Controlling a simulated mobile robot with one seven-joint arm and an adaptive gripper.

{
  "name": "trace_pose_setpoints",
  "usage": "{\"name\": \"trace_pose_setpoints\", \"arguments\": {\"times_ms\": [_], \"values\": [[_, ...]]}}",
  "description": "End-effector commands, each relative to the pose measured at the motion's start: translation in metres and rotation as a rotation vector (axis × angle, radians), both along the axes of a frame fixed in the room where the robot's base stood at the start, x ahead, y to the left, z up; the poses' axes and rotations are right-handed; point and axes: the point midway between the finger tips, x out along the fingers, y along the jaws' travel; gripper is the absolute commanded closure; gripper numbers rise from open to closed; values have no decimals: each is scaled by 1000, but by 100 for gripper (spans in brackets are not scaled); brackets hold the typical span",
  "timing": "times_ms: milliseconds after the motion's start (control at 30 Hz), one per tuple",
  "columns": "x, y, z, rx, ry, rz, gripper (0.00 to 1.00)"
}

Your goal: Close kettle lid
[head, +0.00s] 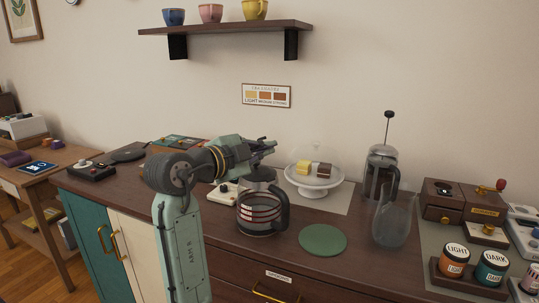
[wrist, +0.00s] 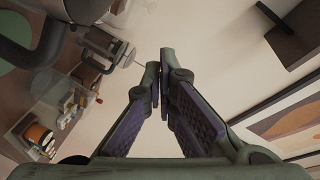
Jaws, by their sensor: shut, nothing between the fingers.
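The kettle (head: 262,216) stands upright on the dark wooden counter, with a glass body, red stripes and a black handle on its right side. Its upper part shows just below my arm, and I cannot tell clearly how the lid sits. In the wrist view, part of the kettle with its dark handle (wrist: 30,52) shows at the upper left, cut off by the frame. My gripper (head: 270,146) is above the kettle, apart from it, and points to the right. In the wrist view, my gripper's (wrist: 161,78) fingertips are together with nothing between them.
A green round mat (head: 322,240) lies right of the kettle. Behind are a domed cake stand (head: 315,190) and a French press (head: 380,172). A glass jug (head: 391,226), wooden boxes and labelled jars (head: 456,260) stand at the right. A shelf (head: 225,28) with cups hangs above.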

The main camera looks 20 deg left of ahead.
Motion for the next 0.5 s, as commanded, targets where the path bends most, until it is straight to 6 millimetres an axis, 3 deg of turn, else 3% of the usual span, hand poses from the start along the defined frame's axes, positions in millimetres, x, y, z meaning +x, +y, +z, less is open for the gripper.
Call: {"name": "trace_pose_setpoints", "arguments": {"times_ms": [133, 500], "values": [[6, 9, 1, -124, 72, -2, 100], [18, 31, -11, -246, 141, 0, 100]]}}
